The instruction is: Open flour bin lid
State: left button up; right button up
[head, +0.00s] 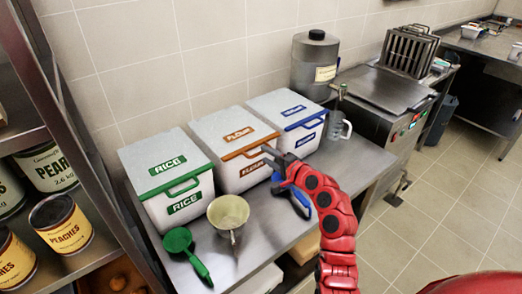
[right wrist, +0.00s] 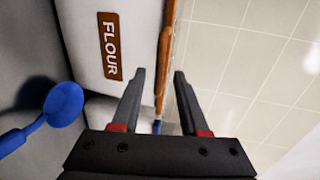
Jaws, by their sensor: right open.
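The flour bin (head: 240,172) is a white box with brown labels, standing between two like bins on the steel counter. Its lid (head: 222,126) is down and has a brown front edge with a handle. My right gripper (head: 268,154) is at the front right of this lid, by the brown edge. In the right wrist view the gripper (right wrist: 160,76) is open, with the brown lid edge (right wrist: 163,75) lying between the two fingers in the picture. I cannot tell whether they touch it. The FLOUR label (right wrist: 110,45) shows at left. My left gripper is not in view.
The green-edged rice bin (head: 170,178) is left of the flour bin and a blue-edged bin (head: 290,118) is right. A clear jug (head: 338,127) stands at right.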

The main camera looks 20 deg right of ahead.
aim_at(261, 152)
jog(key=shift+x, duration=2)
grip_shut()
jog(key=shift+s, duration=0.1)
